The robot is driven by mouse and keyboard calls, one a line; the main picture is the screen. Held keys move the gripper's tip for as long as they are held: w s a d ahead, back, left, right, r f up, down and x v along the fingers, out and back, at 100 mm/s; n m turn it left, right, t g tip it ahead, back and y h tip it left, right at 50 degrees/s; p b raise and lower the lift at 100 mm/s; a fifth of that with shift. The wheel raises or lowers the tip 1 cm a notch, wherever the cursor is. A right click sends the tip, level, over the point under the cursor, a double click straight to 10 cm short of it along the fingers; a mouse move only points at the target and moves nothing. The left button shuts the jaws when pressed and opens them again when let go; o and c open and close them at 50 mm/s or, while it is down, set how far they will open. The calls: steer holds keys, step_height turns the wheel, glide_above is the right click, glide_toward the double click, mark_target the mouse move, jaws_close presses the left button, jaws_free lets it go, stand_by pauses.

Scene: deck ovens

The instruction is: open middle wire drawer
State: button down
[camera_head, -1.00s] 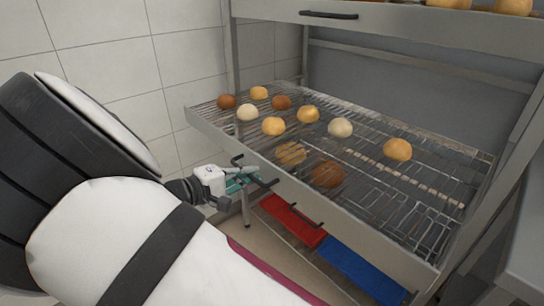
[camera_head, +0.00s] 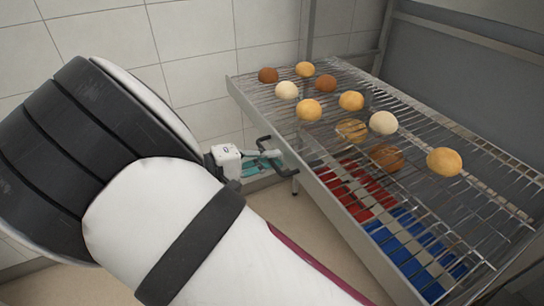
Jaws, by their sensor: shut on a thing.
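The middle wire drawer is a metal-framed wire rack (camera_head: 345,208), pulled out toward me with several buns on it. A dark handle (camera_head: 285,171) sticks out from its front. My gripper (camera_head: 270,160), white with teal fingers, is shut on this handle at the left part of the drawer front. The fingers partly cover the handle's middle.
Several brown and pale buns, such as a golden one (camera_head: 444,162), rest on the wires. Red (camera_head: 352,188) and blue (camera_head: 412,245) things lie below, seen through the wires. A tiled wall (camera_head: 190,40) stands behind left. Bare floor (camera_head: 300,220) shows in front.

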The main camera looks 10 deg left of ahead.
steer(key=c, duration=1.7)
jaws_free()
steer(key=v, duration=1.2)
steer(key=shift+f, duration=0.1)
